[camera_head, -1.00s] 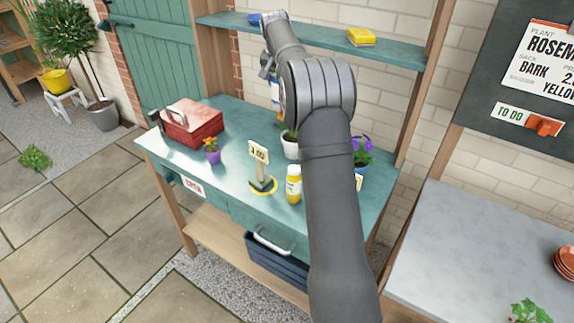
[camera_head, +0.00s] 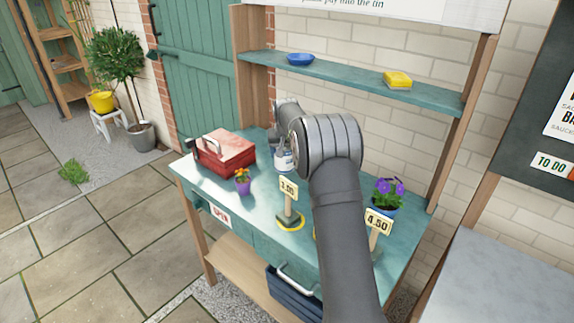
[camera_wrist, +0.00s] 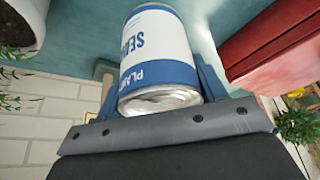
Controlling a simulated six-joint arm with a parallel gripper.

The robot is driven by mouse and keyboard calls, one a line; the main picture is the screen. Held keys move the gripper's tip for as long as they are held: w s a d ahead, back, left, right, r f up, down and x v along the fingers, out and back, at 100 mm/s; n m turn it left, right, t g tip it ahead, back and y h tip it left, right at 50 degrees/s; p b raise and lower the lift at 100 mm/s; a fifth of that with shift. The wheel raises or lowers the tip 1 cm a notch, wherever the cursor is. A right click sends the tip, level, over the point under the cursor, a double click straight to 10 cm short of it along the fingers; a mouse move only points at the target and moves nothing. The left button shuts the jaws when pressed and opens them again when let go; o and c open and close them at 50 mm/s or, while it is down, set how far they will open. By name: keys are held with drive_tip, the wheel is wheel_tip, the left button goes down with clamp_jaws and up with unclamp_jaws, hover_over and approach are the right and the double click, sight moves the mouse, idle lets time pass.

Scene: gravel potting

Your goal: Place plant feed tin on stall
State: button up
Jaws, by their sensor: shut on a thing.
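The plant feed tin (camera_wrist: 158,45), white and blue with a metal end, fills the middle of the wrist view. My gripper (camera_wrist: 158,88) is shut on it, with a blue finger on each side. In the head view the tin (camera_head: 284,158) shows small behind my arm, low over the back of the stall (camera_head: 262,216), a teal wooden table. My gripper is mostly hidden there by my arm. The tin looks roughly upright. I cannot tell whether its base touches the stall top.
A red toolbox (camera_head: 226,153) stands left of the tin, with a purple flower pot (camera_head: 243,186) in front. Price signs, including one on a yellow-ringed base (camera_head: 290,222), stand towards the front. A shelf (camera_head: 350,76) above holds a blue bowl (camera_head: 300,59) and yellow block (camera_head: 397,79).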

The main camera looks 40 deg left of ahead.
sight(285, 162)
drive_tip(key=shift+f, duration=2.15)
drive_tip(key=shift+f, duration=0.2)
drive_tip(key=o, duration=1.2)
drive_tip(key=shift+r, duration=0.1)
drive_tip(key=v, duration=1.2)
drive_tip(key=shift+r, duration=0.1)
drive_tip(key=x, duration=1.2)
drive_tip(key=shift+r, duration=1.55)
